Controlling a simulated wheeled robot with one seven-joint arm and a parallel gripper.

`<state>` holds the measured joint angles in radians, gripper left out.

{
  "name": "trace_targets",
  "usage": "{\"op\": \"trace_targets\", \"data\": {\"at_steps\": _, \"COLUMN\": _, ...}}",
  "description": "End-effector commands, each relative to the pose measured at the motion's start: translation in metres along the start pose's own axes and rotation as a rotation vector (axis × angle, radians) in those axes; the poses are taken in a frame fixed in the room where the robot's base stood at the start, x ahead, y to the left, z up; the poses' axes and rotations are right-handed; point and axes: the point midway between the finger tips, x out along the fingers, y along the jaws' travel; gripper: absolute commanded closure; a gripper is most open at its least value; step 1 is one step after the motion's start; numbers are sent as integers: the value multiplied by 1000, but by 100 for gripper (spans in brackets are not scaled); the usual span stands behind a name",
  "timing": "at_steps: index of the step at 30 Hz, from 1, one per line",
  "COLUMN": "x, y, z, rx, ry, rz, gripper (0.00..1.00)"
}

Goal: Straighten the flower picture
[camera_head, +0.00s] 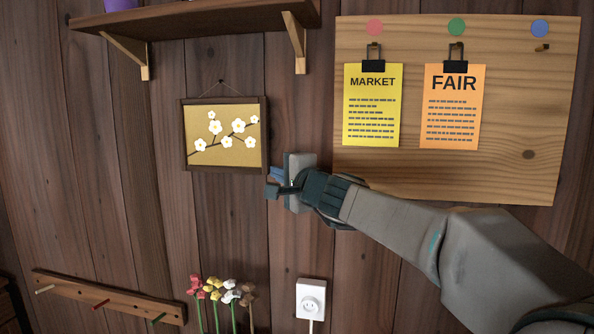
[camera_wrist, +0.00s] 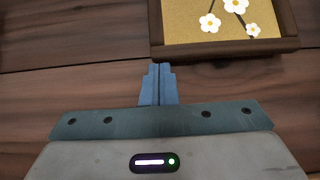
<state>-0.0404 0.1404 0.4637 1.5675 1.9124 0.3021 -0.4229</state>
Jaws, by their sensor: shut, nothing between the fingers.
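The flower picture (camera_head: 226,160) hangs on the wooden wall from a cord on a nail (camera_head: 220,82). It has a dark brown frame and white blossoms on a tan ground. Any tilt looks slight; its sides run nearly along the plank seams. My gripper (camera_head: 270,182) is shut and empty, just off the frame's lower right corner. In the wrist view, the closed blue fingertips (camera_wrist: 159,68) point at the frame edge (camera_wrist: 225,49), near one corner. I cannot tell whether they touch it. The rest of the picture is cut off in that view.
A shelf (camera_head: 190,22) with brackets is above. A notice board (camera_head: 440,180) with yellow and orange sheets is at the right. Below are a peg rail (camera_head: 75,290), several flowers (camera_head: 222,290) and a socket (camera_head: 311,300). The wall left of the picture is clear.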

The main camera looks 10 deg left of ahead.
Motion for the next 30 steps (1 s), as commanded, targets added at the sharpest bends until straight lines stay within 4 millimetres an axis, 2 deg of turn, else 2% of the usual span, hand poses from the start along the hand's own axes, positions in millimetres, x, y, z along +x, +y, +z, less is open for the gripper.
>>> {"op": "trace_targets", "data": {"at_steps": 11, "x": 0, "y": 0, "z": 0, "rx": 1, "ry": 0, "rz": -1, "gripper": 100}}
{"op": "trace_targets", "data": {"at_steps": 16, "x": -8, "y": 0, "z": -8, "rx": 0, "ry": 1, "rz": -2, "gripper": 100}}
{"op": "trace_targets", "data": {"at_steps": 21, "x": -32, "y": 0, "z": -27, "rx": -2, "ry": -2, "rz": -1, "gripper": 100}}
{"op": "trace_targets", "data": {"at_steps": 30, "x": -88, "y": 0, "z": -23, "rx": -1, "ry": -6, "rz": -2, "gripper": 100}}
